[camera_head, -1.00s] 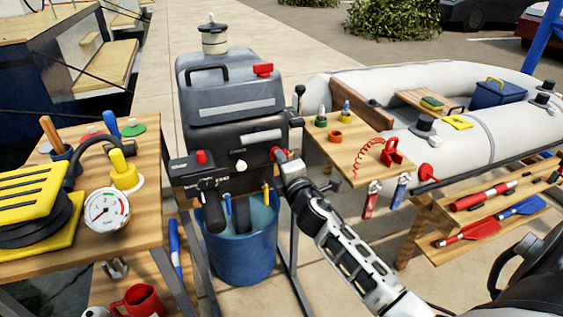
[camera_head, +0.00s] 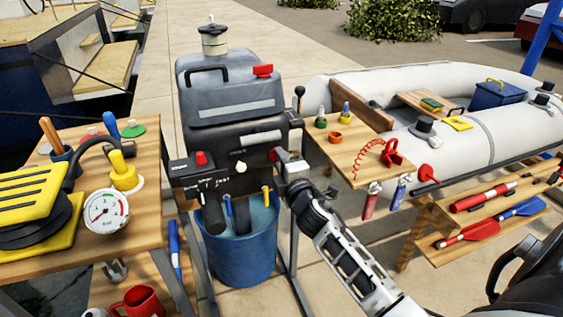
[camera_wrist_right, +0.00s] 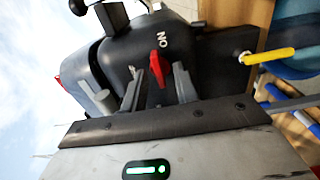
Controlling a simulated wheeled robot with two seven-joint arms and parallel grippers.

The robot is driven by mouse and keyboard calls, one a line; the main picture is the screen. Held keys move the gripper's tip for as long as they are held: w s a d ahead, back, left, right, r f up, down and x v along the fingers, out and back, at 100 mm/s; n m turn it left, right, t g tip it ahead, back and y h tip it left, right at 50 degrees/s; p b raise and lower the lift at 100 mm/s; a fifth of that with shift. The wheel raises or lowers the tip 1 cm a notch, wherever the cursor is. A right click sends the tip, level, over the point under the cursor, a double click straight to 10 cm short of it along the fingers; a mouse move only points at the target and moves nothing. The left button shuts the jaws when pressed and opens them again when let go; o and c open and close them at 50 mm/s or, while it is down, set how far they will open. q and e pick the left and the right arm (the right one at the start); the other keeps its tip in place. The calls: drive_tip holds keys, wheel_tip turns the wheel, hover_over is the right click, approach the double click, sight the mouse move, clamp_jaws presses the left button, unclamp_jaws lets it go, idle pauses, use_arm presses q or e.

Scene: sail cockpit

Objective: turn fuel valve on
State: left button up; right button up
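The fuel valve is a red lever (camera_wrist_right: 158,62) on the dark outboard motor (camera_head: 232,100), beside a white "ON" mark in the right wrist view. In the head view a bit of its red (camera_head: 274,154) shows at the motor's right side, partly hidden by my right gripper (camera_head: 283,160). In the right wrist view the two fingers of my right gripper (camera_wrist_right: 156,80) stand apart, with the lever just beyond and between their tips. I see no clear contact with the lever. My left gripper is not in view.
A blue bucket (camera_head: 252,245) stands under the motor. A wooden table (camera_head: 150,215) with a gauge (camera_head: 106,211) is at left. A small wooden shelf (camera_head: 350,155) with bottles and a red coiled cord is close right. A grey inflatable boat (camera_head: 470,145) lies behind it.

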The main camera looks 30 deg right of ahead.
drive_tip(key=v, duration=1.6)
drive_tip(key=shift+b, duration=0.3)
